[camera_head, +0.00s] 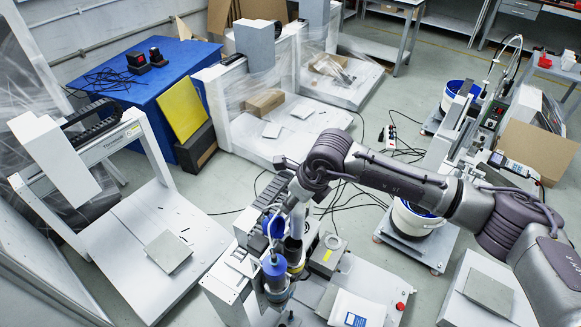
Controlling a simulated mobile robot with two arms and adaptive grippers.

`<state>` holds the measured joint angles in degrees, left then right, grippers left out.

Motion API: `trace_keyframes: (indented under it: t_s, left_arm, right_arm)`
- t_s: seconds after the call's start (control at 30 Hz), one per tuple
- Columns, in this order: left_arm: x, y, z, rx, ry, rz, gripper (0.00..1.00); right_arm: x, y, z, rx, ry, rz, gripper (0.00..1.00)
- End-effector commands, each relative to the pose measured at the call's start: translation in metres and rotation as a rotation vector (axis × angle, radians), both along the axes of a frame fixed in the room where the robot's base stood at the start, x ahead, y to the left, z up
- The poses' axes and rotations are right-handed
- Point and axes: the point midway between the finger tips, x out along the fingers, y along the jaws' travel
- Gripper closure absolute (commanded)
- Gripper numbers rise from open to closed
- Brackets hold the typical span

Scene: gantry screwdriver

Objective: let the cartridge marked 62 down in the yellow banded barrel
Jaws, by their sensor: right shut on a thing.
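My right arm comes in from the right, and its gripper (284,205) points down over the bench machine at the lower middle. The gripper is shut on a small blue piece (276,227), which I take to be the cartridge. No number can be read on it. Just below stand a blue-topped cylinder (275,268) and, to its right, a darker upright cylinder (294,249). My left gripper is not in view.
A grey box with a yellow label (327,256) stands right of the cylinders. A white packet (357,309) lies in front, near a red button (400,306). White buckets (415,218) stand behind on the right. A white gantry frame (150,240) is at left.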

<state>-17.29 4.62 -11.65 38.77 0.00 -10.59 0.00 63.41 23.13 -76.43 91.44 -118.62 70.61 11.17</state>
Motion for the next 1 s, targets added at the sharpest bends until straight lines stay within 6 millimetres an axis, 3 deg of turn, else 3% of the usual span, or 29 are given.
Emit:
trace_keyframes:
  t_s: [0.1,0.2,1.0]
  left_arm:
    - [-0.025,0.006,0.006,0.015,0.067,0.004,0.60]
    - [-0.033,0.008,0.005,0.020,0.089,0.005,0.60]
    - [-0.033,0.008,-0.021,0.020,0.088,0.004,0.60]
  right_arm:
    - [0.000,0.006,0.008,-0.001,0.002,-0.040,1.00]
    - [0.001,0.007,0.007,-0.001,0.001,-0.055,1.00]
    - [0.001,0.007,-0.045,-0.001,0.002,-0.056,1.00]
